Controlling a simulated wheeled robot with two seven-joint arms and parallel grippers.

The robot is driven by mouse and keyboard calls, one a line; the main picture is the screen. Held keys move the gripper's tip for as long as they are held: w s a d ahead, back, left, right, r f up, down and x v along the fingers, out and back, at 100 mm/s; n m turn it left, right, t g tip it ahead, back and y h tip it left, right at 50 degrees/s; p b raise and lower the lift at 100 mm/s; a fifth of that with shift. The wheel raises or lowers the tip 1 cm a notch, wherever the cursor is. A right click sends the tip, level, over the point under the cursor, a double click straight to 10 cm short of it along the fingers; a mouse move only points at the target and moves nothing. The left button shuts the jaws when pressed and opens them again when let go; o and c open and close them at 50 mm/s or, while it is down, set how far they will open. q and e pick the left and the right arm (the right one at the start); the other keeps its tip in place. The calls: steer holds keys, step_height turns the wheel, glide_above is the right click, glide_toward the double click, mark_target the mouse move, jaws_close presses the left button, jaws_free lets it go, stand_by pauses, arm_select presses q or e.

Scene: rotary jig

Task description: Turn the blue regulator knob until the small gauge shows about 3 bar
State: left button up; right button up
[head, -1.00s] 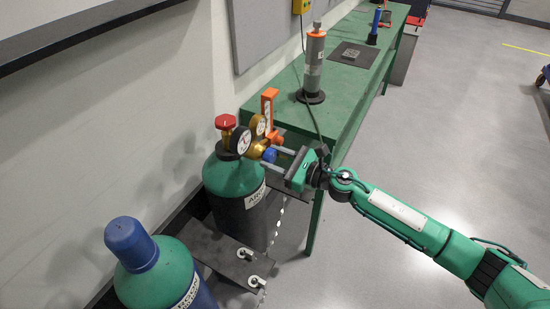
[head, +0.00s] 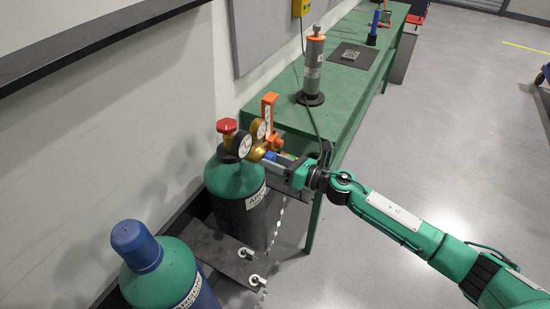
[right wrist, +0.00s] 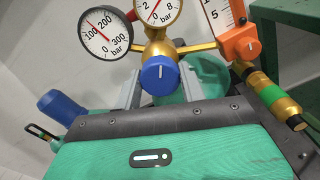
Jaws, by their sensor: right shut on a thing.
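The blue regulator knob (right wrist: 158,76) sits on the brass regulator (head: 257,153) of the green-topped argon cylinder (head: 234,176). My right gripper (head: 270,161) is shut on the knob, one finger on each side of it in the right wrist view. The small gauge (right wrist: 157,9) is above the knob in that view, its top cut off. My left gripper is not in view.
An orange-topped flowmeter (head: 268,110) stands close beside the regulator. A red valve handwheel (head: 227,126) tops the cylinder. A second cylinder with a blue cap (head: 134,243) stands at front left.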

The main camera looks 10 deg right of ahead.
steer(key=shift+r+m+p, duration=0.15)
steer(key=shift+m+p, duration=0.25)
steer(key=shift+m, duration=1.1)
steer(key=m+p, duration=0.2)
steer(key=m, duration=0.1)
steer(key=m+p, duration=0.1)
steer(key=m, duration=0.2)
steer(key=shift+m+p, duration=0.4)
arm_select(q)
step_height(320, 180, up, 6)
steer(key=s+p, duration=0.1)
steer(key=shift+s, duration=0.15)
arm_select(e)
steer(key=shift+m, duration=1.4)
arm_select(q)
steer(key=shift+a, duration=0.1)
arm_select(e)
steer(key=o, duration=1)
steer(key=shift+f, duration=0.2)
